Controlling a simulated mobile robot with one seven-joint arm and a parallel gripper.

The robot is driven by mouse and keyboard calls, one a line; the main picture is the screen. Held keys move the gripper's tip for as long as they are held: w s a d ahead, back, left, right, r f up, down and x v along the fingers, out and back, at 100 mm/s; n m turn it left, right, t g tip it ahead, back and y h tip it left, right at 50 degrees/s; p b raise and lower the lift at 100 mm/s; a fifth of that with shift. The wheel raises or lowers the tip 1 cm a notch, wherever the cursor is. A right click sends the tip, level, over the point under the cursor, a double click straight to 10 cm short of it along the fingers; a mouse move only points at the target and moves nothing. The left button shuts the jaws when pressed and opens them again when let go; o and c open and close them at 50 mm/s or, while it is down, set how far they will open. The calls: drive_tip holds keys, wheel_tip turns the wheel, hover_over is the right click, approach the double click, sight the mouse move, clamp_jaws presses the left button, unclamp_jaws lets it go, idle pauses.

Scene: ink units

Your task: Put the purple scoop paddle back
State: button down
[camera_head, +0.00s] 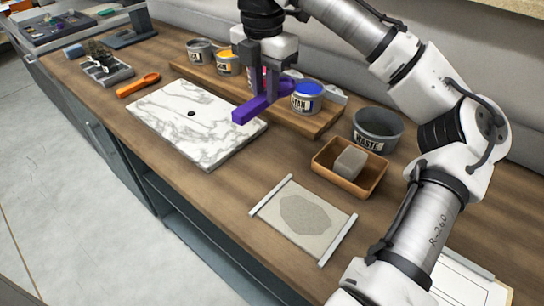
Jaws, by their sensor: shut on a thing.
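The purple scoop paddle (250,110) is in my gripper (265,88), which is shut on it. The paddle hangs in the air, its wide end pointing down and to the left. In the picture it overlaps the wooden cans board (300,121) and the back right corner of the marble slab (195,122). I cannot tell its exact height. The blue-ink can (307,103) shows just right of the paddle. The gripper and paddle hide part of the board, and a bit of something reddish shows between the fingers.
An orange paddle (138,86) lies left of the slab. A yellow-ink can (228,64) and a dark-ink can (199,54) stand on the board. A waste pot (366,143), a brown tray (327,175) with a grey block (350,160), and a framed mat (325,240) are to the right.

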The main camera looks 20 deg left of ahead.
sight(266, 168)
wheel_tip(266, 168, down, 19)
drive_tip(key=shift+s+r+p, duration=0.1)
drive_tip(key=shift+r+p, duration=0.05)
drive_tip(key=shift+p, duration=0.2)
drive_tip(key=c, duration=1.3)
unclamp_jaws()
drive_tip(key=shift+o, duration=0.2)
wheel_tip(266, 168, up, 12)
drive_tip(key=b, duration=0.1)
drive_tip(key=shift+a, duration=0.1)
